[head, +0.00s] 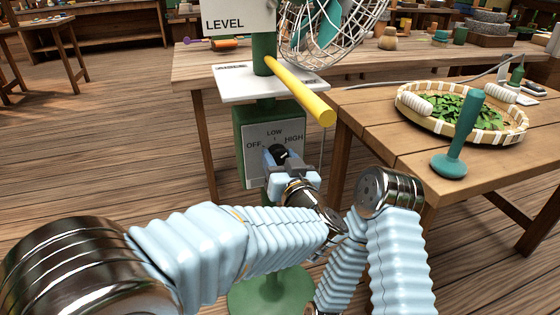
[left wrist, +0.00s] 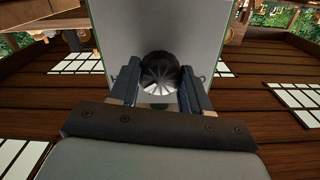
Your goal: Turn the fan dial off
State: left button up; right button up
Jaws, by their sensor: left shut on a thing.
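The fan dial (head: 279,153) is a black knob on a pale plate marked OFF, LOW and HIGH, on the front of the green fan stand (head: 240,150). My left gripper (head: 281,158) is at the dial, with its fingers on either side of the knob. In the left wrist view, the round ribbed dial (left wrist: 158,72) sits between the two fingertips of the left gripper (left wrist: 157,88), which is shut on it. I cannot tell which mark the dial points to. My right arm shows at the lower right, but its gripper is not visible.
A yellow bar (head: 300,91) sticks out from the stand above the dial. The wire fan cage (head: 335,30) is above it. At right, a wooden table (head: 390,140) holds a woven tray (head: 505,136) of green leaves and a teal-handled tool (head: 462,130).

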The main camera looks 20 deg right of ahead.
pick_arm(q)
jog(key=n+b, duration=0.2)
jog(key=n, duration=0.1)
jog(key=shift+f, duration=0.2)
jog(key=n+b, duration=0.2)
jog(key=n, duration=0.1)
jog(key=shift+n, duration=0.4)
jog(key=n+b, duration=0.2)
jog(key=shift+n, duration=0.4)
jog(key=n+b, duration=0.5)
jog(key=n, duration=0.1)
jog(key=shift+f+b, duration=0.1)
jog(key=shift+b, duration=0.25)
jog(key=n+b, duration=0.3)
jog(key=n, duration=0.1)
jog(key=shift+n, duration=0.3)
jog(key=shift+n+b, duration=1.05)
jog(key=shift+n, duration=0.35)
jog(key=shift+r, duration=0.2)
jog(key=o, duration=1.1)
jog(key=shift+c, duration=0.2)
